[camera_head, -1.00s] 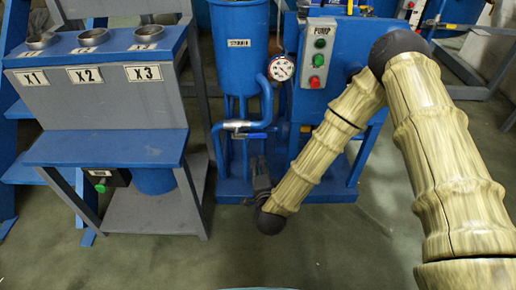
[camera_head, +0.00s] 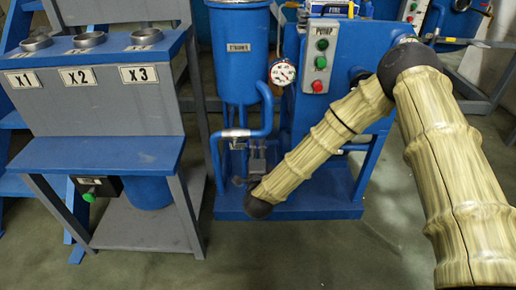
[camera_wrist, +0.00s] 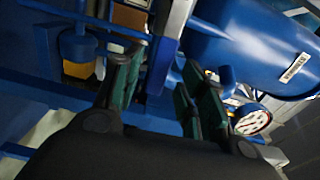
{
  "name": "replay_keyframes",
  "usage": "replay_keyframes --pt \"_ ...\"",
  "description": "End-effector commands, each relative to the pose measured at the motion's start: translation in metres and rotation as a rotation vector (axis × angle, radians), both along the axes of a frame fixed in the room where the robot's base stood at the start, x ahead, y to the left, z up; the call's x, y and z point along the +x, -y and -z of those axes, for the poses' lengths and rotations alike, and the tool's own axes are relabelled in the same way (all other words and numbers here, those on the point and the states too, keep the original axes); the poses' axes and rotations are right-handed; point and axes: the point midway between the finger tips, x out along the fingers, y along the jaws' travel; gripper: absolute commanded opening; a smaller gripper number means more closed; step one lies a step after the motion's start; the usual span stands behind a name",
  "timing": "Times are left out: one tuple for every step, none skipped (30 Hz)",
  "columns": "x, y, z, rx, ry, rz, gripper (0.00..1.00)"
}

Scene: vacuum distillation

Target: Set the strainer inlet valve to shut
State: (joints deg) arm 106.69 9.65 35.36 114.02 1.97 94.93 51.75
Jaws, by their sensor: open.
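The strainer (camera_head: 240,55) is a blue labelled vessel, seen also at the upper right of the wrist view (camera_wrist: 255,40). Its inlet valve (camera_head: 236,133) is a silver fitting on the blue pipe at the vessel's foot. In the wrist view a silver body (camera_wrist: 178,18) has a dark blue lever-like bar (camera_wrist: 162,62) running alongside it. My gripper (camera_wrist: 157,82) is open, with one green-padded finger on each side of that bar. Contact cannot be told. In the head view my gripper (camera_head: 254,150) is just below the valve and hides the lever.
A pressure gauge (camera_head: 283,72) stands right of the strainer on a blue pipe, close to my right finger in the wrist view (camera_wrist: 252,119). The pump panel (camera_head: 320,55) is beside it. A stand with X1, X2 and X3 labels (camera_head: 95,100) is at left.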

Motion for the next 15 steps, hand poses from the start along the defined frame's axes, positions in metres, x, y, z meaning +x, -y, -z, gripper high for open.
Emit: replay_keyframes --pt "0.008 0.001 0.001 0.0 0.003 0.002 0.41" --pt "0.011 0.001 0.002 0.0 0.002 0.002 0.41" --pt "0.016 0.0 0.002 0.0 0.0 0.001 0.41" --pt "0.019 0.0 0.002 0.0 0.001 0.002 0.41" --pt "0.022 0.001 0.002 0.0 0.001 0.002 0.41" --pt "0.025 0.001 0.001 0.0 0.0 0.002 0.41" --pt "0.027 0.0 0.001 0.0 0.0 0.001 0.41" --pt "0.029 0.0 0.001 0.0 -0.001 0.001 0.41" --pt "0.03 0.0 0.001 0.0 -0.001 0.001 0.41" --pt "0.031 0.0 0.001 0.0 -0.001 0.001 0.41" --pt "0.032 0.0 0.001 0.0 -0.001 0.001 0.41" --pt "0.033 0.0 0.0 0.0 0.0 0.001 0.41" --pt "0.033 0.0 0.0 0.0 0.0 0.001 0.41" --pt "0.033 0.0 0.0 0.0 -0.001 0.001 0.41" --pt "0.033 0.0 0.0 0.0 -0.001 0.001 0.41"
